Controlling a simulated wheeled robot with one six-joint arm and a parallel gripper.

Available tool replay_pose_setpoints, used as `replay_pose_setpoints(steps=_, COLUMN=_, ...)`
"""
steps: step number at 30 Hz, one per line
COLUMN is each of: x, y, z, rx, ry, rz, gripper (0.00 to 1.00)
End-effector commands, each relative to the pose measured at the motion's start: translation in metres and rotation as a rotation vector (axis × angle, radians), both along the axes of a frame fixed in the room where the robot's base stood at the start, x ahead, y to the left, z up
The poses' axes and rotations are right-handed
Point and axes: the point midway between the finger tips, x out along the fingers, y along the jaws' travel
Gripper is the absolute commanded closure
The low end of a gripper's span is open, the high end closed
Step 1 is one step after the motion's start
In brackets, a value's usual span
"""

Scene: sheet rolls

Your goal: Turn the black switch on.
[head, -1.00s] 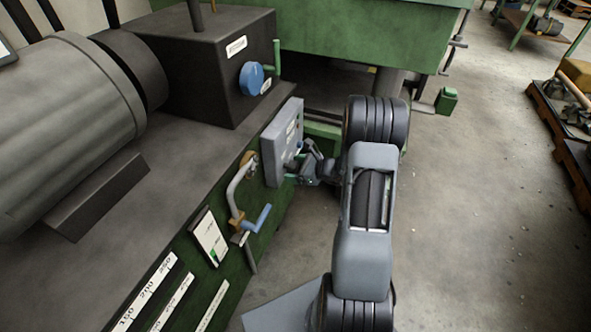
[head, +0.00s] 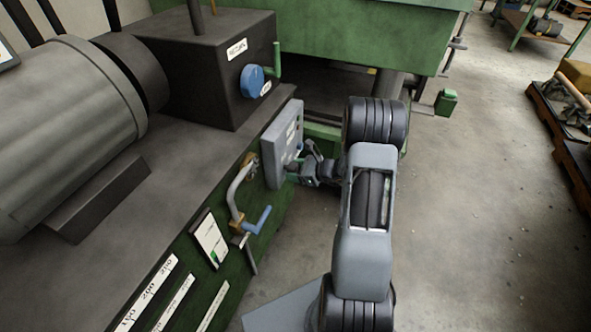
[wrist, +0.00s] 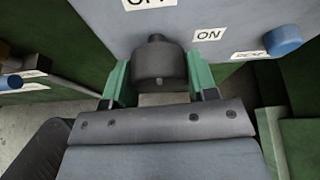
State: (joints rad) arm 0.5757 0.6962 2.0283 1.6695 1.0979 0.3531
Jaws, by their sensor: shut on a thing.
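The black switch (wrist: 158,66) is a round dark knob on a grey panel (wrist: 185,20), between the green fingers of my gripper (wrist: 160,82) in the wrist view. The fingers are shut on its sides. A small nub on the knob points up, toward the OFF label (wrist: 150,3), which is cut by the frame edge. An ON label (wrist: 209,35) sits to the knob's upper right. In the head view my gripper (head: 297,172) is at the front of the grey box (head: 270,155), and the knob is hard to make out there.
A blue button (wrist: 283,40) with a small label is right of ON. In the head view a valve with a blue handle (head: 258,220) stands left of and below the box. A dark block with a blue knob (head: 252,81) is behind.

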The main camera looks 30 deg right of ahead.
Motion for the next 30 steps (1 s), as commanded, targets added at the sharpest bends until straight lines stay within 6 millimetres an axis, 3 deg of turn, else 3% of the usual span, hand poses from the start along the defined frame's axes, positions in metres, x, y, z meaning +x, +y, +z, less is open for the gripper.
replay_pose_setpoints(steps=30, x=-0.0013, y=0.0011, z=0.0009, rx=0.656, ry=0.605, rz=0.003, gripper=0.71)
